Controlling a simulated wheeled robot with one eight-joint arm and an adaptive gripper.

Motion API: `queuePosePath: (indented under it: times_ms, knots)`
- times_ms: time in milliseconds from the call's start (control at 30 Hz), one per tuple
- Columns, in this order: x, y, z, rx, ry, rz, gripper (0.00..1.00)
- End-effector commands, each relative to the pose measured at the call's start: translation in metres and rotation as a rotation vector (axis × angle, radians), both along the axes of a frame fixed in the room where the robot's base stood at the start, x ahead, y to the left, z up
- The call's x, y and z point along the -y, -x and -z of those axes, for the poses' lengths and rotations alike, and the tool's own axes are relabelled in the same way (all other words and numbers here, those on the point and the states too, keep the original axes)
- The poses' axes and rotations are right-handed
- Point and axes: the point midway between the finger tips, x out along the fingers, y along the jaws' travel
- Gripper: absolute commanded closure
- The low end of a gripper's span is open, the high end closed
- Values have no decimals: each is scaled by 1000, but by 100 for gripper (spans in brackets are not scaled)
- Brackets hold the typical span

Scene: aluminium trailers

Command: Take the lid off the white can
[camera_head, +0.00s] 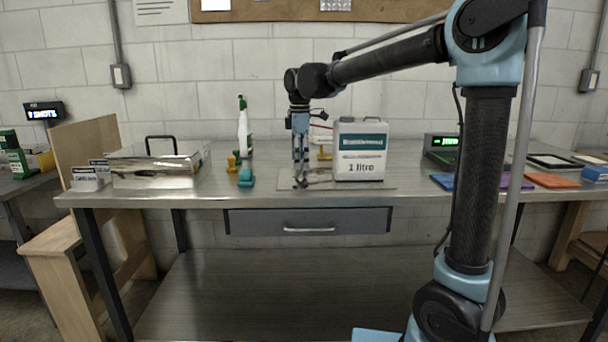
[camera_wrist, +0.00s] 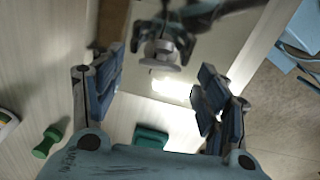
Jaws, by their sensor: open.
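I cannot make out the can in the wrist view.
A green-topped white spray bottle (camera_head: 243,130) and a teal item (camera_head: 246,178) stand left of my gripper. A scale (camera_head: 441,148) and coloured pads (camera_head: 551,180) lie right. A drawer (camera_head: 308,221) is below.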

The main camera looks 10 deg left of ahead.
Motion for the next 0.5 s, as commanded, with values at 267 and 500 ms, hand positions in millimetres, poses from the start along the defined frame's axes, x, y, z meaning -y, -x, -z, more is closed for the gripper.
queuePosePath:
  times_ms: [267, 500]
  knots:
    - [-2, -3, 34, 0, 0, 0, 32]
    - [-1, -3, 37, 0, 0, 1, 32]
